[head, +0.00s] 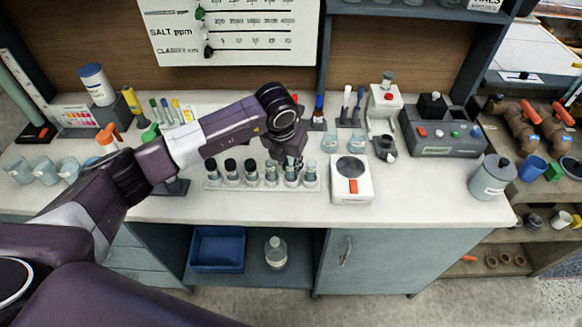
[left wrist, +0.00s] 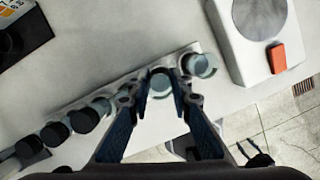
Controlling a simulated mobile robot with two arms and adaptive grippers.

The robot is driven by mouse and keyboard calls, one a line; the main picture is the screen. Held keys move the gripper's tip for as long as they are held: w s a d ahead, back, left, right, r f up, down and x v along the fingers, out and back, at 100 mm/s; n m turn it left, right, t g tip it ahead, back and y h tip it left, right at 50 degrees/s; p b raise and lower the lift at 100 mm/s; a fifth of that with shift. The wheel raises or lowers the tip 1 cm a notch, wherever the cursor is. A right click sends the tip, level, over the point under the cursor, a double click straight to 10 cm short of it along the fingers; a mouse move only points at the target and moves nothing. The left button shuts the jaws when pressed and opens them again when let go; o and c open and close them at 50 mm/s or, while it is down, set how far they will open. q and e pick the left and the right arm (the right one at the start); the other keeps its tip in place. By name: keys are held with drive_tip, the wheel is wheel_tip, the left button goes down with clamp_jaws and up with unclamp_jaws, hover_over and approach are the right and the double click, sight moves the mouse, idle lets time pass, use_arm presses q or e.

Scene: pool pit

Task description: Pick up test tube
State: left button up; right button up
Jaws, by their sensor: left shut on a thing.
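A white rack (head: 262,187) on the counter holds a row of test tubes, several with black caps (head: 231,168). The tubes at its right end look pale and glassy. My left gripper (head: 290,163) reaches down from above at the right part of the rack. In the left wrist view my left gripper (left wrist: 158,88) has its fingers on both sides of a clear test tube (left wrist: 160,80) and is shut on it. The tube's lower part is hidden, so I cannot tell if it has left the rack. Another tube (left wrist: 201,66) stands just right of the fingers. My right gripper is not in view.
A white scale (head: 351,187) with an orange button stands close right of the rack. Two glass beakers (head: 330,141) stand behind it. Glass beakers (head: 44,171) stand at the left. The counter's front edge is near the rack. Free counter (head: 430,190) lies right of the scale.

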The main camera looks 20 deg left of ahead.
use_arm(q)
wheel_tip(320, 180, up, 20)
drive_tip(key=b, duration=0.6)
drive_tip(key=shift+f, duration=0.1)
